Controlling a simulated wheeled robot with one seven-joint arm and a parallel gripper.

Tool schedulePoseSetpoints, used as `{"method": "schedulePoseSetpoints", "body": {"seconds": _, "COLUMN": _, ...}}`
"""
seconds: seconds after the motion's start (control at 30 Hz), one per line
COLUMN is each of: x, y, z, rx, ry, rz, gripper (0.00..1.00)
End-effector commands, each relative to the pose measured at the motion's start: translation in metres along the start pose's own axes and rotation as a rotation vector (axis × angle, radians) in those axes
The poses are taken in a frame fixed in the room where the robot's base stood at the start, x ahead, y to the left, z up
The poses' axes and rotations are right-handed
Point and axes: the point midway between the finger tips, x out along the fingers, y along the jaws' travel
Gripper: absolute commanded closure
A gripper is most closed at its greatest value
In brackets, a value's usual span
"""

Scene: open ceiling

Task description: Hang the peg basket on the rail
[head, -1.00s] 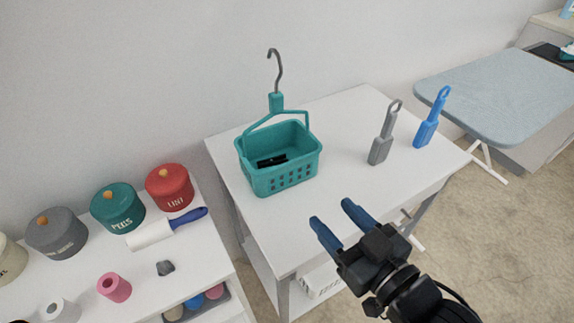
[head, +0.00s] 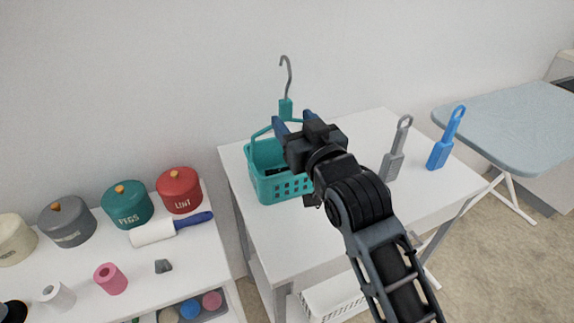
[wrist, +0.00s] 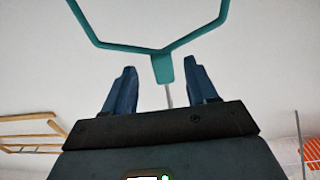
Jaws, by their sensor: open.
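The teal peg basket (head: 280,189) stands upright on the white table. A metal hook (head: 289,76) rises from the teal block (head: 285,107) at the top of its handle. My gripper (head: 292,117) is open in front of the basket's upper handle and hides part of the basket. In the wrist view, the teal handle (wrist: 162,50) spreads above, and its block (wrist: 163,68) and thin hook stem (wrist: 169,96) lie between the two blue fingers (wrist: 160,80), apart from them. I cannot clearly make out the rail.
A grey tool (head: 396,150) and a blue tool (head: 446,138) stand at the right of the white table (head: 330,222). A lower shelf at left holds pegs, lint and other lidded pots (head: 128,204) and a lint roller (head: 170,229). A wooden rack (wrist: 28,133) shows in the wrist view.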

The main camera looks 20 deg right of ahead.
Motion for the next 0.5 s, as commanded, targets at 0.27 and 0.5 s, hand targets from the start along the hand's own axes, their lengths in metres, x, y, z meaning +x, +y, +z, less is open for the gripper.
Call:
{"method": "schedulePoseSetpoints", "body": {"seconds": 0.27, "x": 0.035, "y": -0.003, "z": -0.006, "rx": 0.001, "ry": 0.003, "rz": -0.001, "gripper": 0.43}}
{"method": "schedulePoseSetpoints", "body": {"seconds": 0.5, "x": 0.057, "y": -0.003, "z": -0.004, "rx": 0.001, "ry": 0.001, "rz": -0.001, "gripper": 0.43}}
